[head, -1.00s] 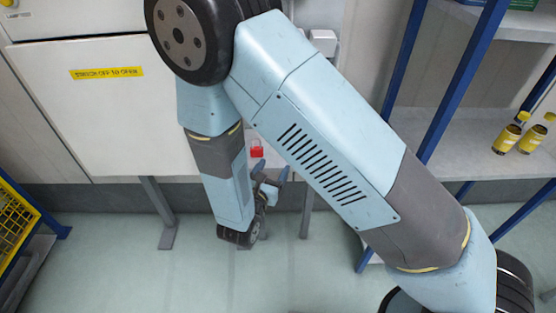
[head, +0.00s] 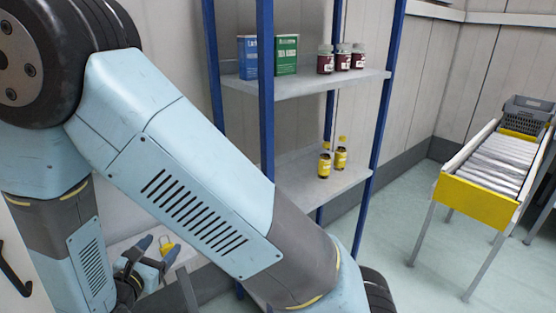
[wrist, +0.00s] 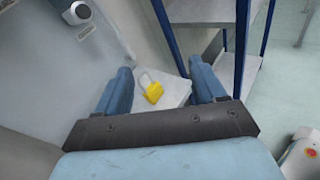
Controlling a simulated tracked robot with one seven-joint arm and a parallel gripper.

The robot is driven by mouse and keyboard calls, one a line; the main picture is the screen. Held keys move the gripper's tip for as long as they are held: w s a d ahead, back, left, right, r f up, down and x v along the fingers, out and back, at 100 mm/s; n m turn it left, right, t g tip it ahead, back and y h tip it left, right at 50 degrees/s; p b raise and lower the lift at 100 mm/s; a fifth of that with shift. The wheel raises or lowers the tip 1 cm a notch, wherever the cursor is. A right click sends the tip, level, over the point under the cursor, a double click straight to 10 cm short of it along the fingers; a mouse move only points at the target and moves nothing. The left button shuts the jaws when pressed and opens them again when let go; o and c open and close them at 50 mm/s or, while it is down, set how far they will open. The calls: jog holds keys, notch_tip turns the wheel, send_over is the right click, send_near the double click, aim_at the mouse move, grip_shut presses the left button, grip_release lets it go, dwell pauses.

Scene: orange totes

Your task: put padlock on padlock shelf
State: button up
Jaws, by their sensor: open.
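In the wrist view the yellow padlock (wrist: 153,93) appears between my two blue fingers, with visible gaps to both. My gripper (wrist: 160,68) is open; in the head view my gripper (head: 158,248) is low at the left, partly behind my arm. A small white shelf (wrist: 178,92) lies behind the padlock in the wrist view; whether the padlock touches it I cannot tell. No shelf marked for padlocks can be made out.
A blue-post rack (head: 265,100) stands right of my arm, holding boxes (head: 286,55), jars (head: 342,60) and yellow-capped bottles (head: 325,162). A yellow-ended conveyor (head: 474,201) with a grey crate (head: 528,112) stands far right. Floor between them is clear.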

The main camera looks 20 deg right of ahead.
jog(key=s+d+r+m+g, duration=0.2)
jog(key=d+r+m+g, duration=0.45)
jog(key=d, duration=0.45)
jog(key=s+d+r+m+g, duration=0.1)
jog(key=d+r+m+g, duration=0.45)
jog(key=d+m, duration=0.35)
jog(key=s+d+r+m+t+y, duration=0.2)
jog(key=s+d+r+m+y, duration=0.1)
jog(key=s+r+m+y, duration=0.1)
jog(key=s+d+r+m+t+y, duration=0.2)
jog(key=s+d+r+m+y, duration=0.2)
jog(key=r, duration=0.5)
jog(key=s+m+y, duration=0.1)
jog(key=s+m, duration=0.1)
jog(key=m, duration=0.1)
jog(key=shift+s+d, duration=0.25)
jog(key=shift+s, duration=0.1)
